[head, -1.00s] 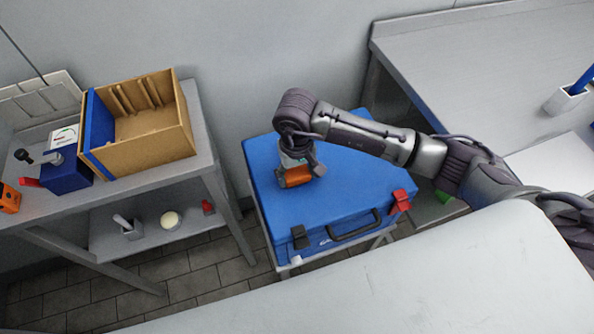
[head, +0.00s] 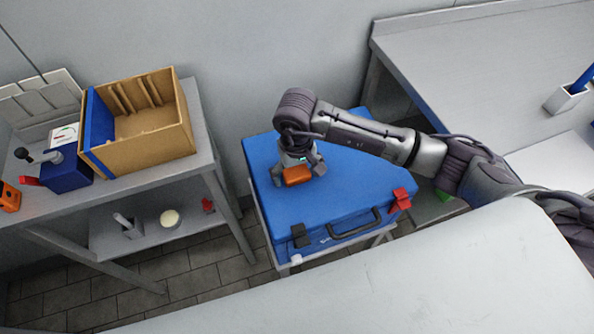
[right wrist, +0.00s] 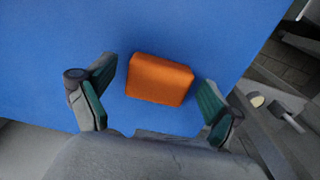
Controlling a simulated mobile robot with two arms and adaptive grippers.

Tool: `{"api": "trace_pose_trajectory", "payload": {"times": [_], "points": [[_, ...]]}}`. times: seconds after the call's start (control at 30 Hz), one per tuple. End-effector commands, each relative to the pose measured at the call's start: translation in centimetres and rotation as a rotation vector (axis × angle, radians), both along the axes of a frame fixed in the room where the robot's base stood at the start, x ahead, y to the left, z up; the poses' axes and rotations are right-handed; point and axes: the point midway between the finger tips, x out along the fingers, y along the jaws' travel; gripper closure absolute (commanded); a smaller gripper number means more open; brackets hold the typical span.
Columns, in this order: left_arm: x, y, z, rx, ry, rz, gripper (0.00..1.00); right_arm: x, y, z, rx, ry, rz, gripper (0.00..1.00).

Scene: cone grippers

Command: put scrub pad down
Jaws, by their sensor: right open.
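The orange scrub pad (head: 297,175) lies on the blue case (head: 345,190). My right gripper (head: 298,174) is open right above and around the pad. In the right wrist view the pad (right wrist: 160,79) lies between the two spread fingers of my right gripper (right wrist: 158,95), with a gap on each side. The blue case lid (right wrist: 190,25) fills most of that view behind the pad. My left gripper is not in the head view.
The case rests on a small stand, its handle (head: 354,226) and red latch (head: 401,199) toward the front. A cardboard box (head: 150,140) and a blue device (head: 66,172) stand on the left table. A large grey counter (head: 500,70) is at the right.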

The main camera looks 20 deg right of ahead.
Motion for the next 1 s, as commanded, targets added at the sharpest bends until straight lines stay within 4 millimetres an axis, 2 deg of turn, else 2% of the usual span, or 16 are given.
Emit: {"api": "trace_pose_trajectory", "payload": {"times": [0.17,0.4,0.53,0.7,1.0], "points": [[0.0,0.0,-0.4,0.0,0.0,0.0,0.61,0.2,0.0,2.9,0.0,-0.008,0.002,0.08],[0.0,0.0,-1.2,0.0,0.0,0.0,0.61,0.2,0.1,8.2,0.0,-0.007,0.001,0.08],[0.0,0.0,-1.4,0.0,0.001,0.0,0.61,0.1,0.1,10.3,0.0,-0.005,0.0,0.08],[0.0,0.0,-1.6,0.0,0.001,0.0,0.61,0.0,0.1,11.8,0.0,-0.001,0.0,0.08],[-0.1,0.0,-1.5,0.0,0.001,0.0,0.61,0.0,0.1,12.1,0.0,0.0,-0.001,0.08]]}}
